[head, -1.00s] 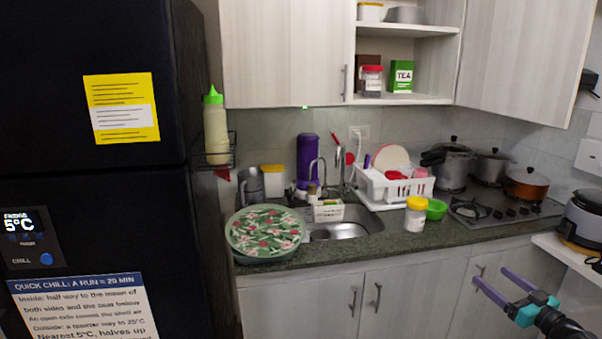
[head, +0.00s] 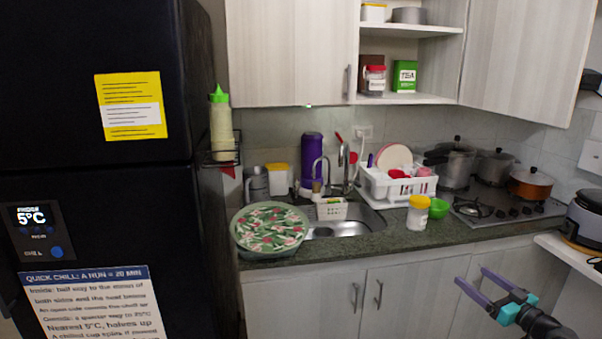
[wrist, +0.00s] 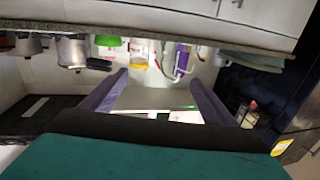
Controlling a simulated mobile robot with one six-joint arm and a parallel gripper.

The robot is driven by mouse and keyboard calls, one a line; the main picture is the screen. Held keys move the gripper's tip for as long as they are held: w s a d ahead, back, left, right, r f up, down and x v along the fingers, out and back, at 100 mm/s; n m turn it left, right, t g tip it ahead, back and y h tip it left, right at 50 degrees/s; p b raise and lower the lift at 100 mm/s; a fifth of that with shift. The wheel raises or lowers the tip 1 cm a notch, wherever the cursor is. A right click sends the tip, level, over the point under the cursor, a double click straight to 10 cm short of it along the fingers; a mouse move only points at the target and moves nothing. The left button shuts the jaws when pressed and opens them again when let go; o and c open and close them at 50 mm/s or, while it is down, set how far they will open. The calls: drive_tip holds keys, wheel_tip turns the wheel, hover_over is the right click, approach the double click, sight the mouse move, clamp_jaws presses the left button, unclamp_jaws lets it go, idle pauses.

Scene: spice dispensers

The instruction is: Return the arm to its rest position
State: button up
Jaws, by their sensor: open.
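My gripper (head: 471,277) is at the lower right of the head view, in front of the lower cabinet doors and below the counter edge. Its two purple fingers are spread apart with nothing between them, and they point up and left. In the wrist view the open fingers (wrist: 158,80) also show empty. That view looks upside down, with the counter's contents hanging from the top. Most of my arm is outside the head view.
The counter (head: 400,243) holds a floral-lidded round container (head: 270,228), a dish rack (head: 398,188), a yellow-lidded jar (head: 418,213) and a green bowl (head: 439,208). A black fridge (head: 90,215) stands left. A white side shelf (head: 570,248) with a cooker (head: 585,220) is close on the right.

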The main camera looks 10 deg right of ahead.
drive_tip(key=w+a+f+n+g+y, duration=0.1)
drive_tip(key=w+a+f+y, duration=0.1)
drive_tip(key=w+a+f, duration=0.45)
drive_tip(key=w+a+f+n+g+y, duration=0.1)
drive_tip(key=a+f+g+y, duration=0.15)
drive_tip(key=a, duration=0.75)
drive_tip(key=w+a+f+n+y, duration=0.1)
drive_tip(key=w+a+f, duration=0.35)
drive_tip(key=a, duration=0.35)
drive_tip(key=s+a+f+n+g+y, duration=0.15)
drive_tip(key=a+f+g, duration=0.25)
drive_tip(key=a+f, duration=0.6)
drive_tip(key=s+a+f+n+g+y, duration=0.1)
drive_tip(key=s+a+f+g+y, duration=0.15)
drive_tip(key=a+f, duration=0.7)
drive_tip(key=s+a+f+g+h, duration=0.2)
drive_tip(key=s+a+f+g, duration=0.4)
drive_tip(key=s+a, duration=0.4)
drive_tip(key=s+a+f+g+h, duration=0.35)
drive_tip(key=s+a+f, duration=0.35)
drive_tip(key=s, duration=0.6)
drive_tip(key=s+d+f+m+g+h, duration=0.3)
drive_tip(key=s+d+m+h, duration=0.3)
drive_tip(key=s+d, duration=0.4)
drive_tip(key=shift+s+f+m+g, duration=0.25)
drive_tip(key=shift+f+m+g, duration=0.1)
drive_tip(key=shift+f, duration=0.45)
